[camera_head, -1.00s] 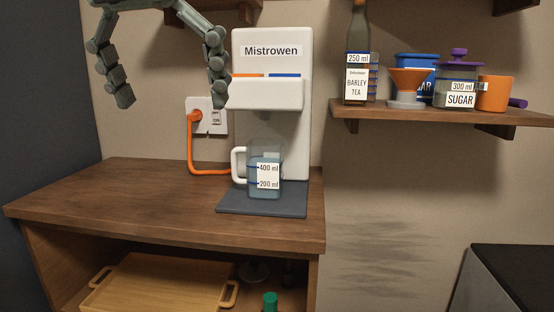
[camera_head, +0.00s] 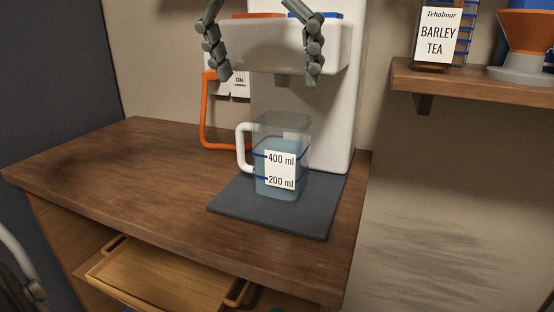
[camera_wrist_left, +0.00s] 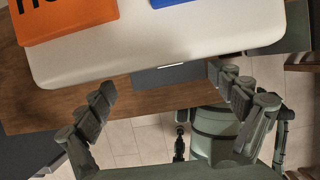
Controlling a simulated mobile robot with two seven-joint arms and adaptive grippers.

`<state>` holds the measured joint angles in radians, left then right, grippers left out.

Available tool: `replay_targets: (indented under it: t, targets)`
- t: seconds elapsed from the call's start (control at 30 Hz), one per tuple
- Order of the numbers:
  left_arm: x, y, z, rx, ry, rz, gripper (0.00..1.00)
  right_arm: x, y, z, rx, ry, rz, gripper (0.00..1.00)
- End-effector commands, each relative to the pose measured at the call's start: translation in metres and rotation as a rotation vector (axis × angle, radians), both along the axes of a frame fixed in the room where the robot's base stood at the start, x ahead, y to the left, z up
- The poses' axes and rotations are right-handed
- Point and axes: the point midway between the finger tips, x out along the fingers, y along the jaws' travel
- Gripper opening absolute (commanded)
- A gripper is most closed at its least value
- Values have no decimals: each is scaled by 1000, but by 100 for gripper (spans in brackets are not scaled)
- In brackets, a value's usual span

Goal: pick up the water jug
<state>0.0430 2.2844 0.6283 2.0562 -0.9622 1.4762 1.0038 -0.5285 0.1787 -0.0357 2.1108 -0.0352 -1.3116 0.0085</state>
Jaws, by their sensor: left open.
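The water jug (camera_head: 281,160) is a clear, squarish container with bluish water, a white handle on its left side and a label reading 400 ml and 200 ml. It stands upright on a dark mat (camera_head: 235,208) under the white dispenser (camera_head: 300,120). My left gripper (camera_head: 269,77) is open and empty, with its fingers spread in front of the dispenser's upper housing, above the jug and apart from it. In the left wrist view, my open left gripper (camera_wrist_left: 161,82) is beside the dispenser housing (camera_wrist_left: 170,55); the jug cannot be made out there.
The wooden counter (camera_head: 130,180) is clear left of the jug. An orange cable (camera_head: 204,115) runs behind it to a wall socket. A wooden tray (camera_head: 165,278) lies on the shelf below. A wall shelf (camera_head: 470,88) at right holds a barley tea bottle (camera_head: 437,40).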

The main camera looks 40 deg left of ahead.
Motion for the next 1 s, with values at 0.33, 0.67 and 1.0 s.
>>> replay_targets:
  t: [0.33, 0.67, 1.0]
  targets:
    - [14, 4, -39, -1, 5, 0, 93, 3, -1, 5, -3, -6, 0, 0]
    - [25, 6, -62, -2, 0, 1, 93, 5, -3, 8, -9, -10, 1, 0]
    - [25, 6, -62, 0, -1, 1, 68, 4, -3, 8, -9, -10, 1, 0]
